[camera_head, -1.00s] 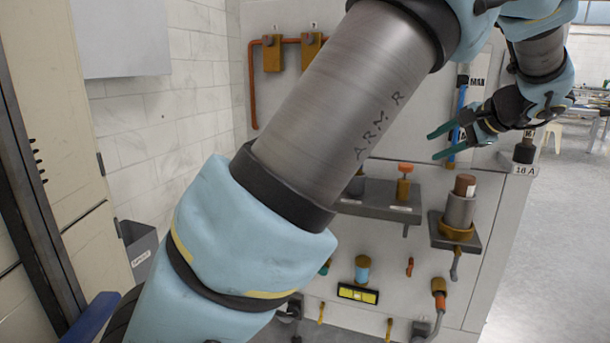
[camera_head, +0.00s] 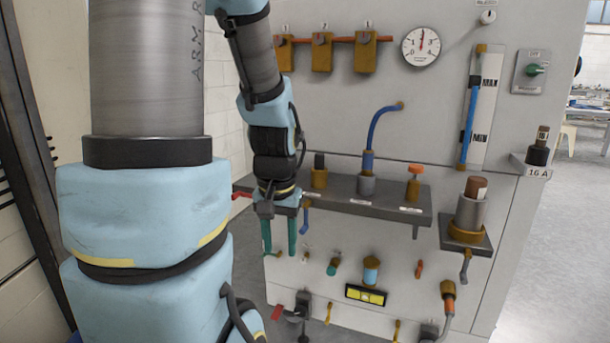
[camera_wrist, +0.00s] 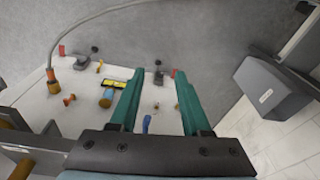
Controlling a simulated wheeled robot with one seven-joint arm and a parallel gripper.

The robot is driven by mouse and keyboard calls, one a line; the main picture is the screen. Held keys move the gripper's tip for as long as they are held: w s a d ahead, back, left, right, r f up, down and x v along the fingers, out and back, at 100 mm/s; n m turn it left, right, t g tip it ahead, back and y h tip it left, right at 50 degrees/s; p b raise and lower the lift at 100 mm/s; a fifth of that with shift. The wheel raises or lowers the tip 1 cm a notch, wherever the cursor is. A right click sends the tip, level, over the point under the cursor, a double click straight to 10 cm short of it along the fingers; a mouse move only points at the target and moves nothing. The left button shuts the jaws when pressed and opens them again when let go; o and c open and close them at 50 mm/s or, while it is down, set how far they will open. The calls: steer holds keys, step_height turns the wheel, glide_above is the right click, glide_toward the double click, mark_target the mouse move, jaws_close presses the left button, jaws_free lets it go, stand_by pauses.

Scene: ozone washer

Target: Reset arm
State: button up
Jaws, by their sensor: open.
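My gripper (camera_head: 280,234) hangs with its green fingers pointing down, left of the middle in the head view. It is in front of the left part of the washer panel (camera_head: 330,100). The fingers stand apart with nothing between them. In the wrist view my gripper (camera_wrist: 162,112) also shows two parted green fingers, with the panel's lower fittings and the grey floor beyond. My arm fills the left of the head view and hides part of the wall behind it.
A grey shelf (camera_head: 340,199) with several fittings juts from the panel beside my gripper. A gauge (camera_head: 421,46), a blue tube (camera_head: 468,125) and a green switch (camera_head: 535,70) are to the right. A grey bin (camera_wrist: 270,88) stands on the floor. Open floor lies at the right.

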step_height(320, 180, up, 15)
steer(key=s+a+n+p, duration=0.1)
steer(key=s+p, duration=0.1)
steer(key=p, duration=1.3)
steer(key=shift+a+p, duration=0.3)
steer(key=shift+a, duration=0.05)
